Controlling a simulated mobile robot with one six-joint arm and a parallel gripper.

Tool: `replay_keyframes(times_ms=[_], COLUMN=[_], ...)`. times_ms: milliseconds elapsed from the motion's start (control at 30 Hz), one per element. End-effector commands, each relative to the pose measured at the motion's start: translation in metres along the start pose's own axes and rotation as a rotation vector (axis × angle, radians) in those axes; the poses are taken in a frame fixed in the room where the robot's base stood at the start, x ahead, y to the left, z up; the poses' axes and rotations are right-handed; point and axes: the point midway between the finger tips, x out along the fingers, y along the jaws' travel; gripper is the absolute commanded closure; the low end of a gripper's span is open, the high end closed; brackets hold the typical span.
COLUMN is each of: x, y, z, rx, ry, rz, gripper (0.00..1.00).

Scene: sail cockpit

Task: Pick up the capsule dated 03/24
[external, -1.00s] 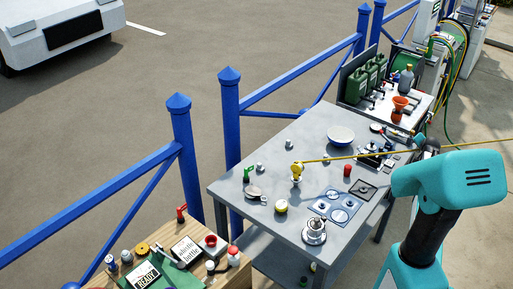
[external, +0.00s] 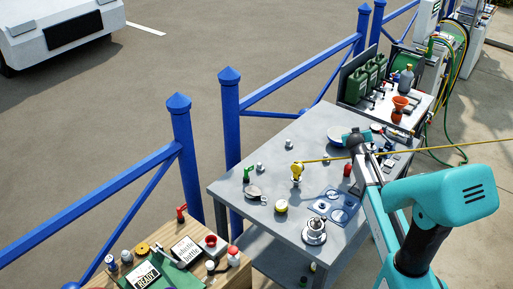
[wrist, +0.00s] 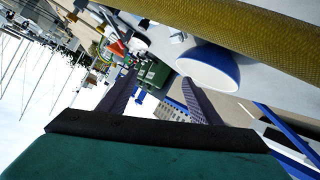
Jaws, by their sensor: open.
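No date 03/24 can be read in any view, so I cannot tell which thing is the capsule. Small pale metal pieces lie on the grey table (external: 290,190), one near its back left (external: 260,167) and one near its back edge (external: 289,143); what they are is too small to tell. My gripper (external: 352,138) is over the table's far right part, in front of the bowl in the external view. In the wrist view my gripper (wrist: 158,76) has its two dark fingers spread apart with nothing held between them.
A blue-and-white bowl (wrist: 207,68) is beside the right finger in the wrist view. A yellow line (external: 430,149) runs across the table. A yellow-topped device (external: 297,170), a red cylinder (external: 347,170) and a metal winch (external: 314,232) stand on it. Blue railings (external: 230,120) border it.

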Motion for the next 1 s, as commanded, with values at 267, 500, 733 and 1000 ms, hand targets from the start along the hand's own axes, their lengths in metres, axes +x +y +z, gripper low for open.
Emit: replay_keyframes(times_ms=[267,500,733,1000], x=[-0.062,-0.122,-0.173,-0.213], y=[-0.076,-0.133,-0.174,-0.211], z=[-0.037,-0.068,-0.087,-0.072], rx=[-0.269,-0.478,-0.616,-0.566], ry=[0.136,0.266,0.368,0.383], rz=[0.025,0.064,0.102,0.108], gripper=[0.42,0.42,0.42,0.42])
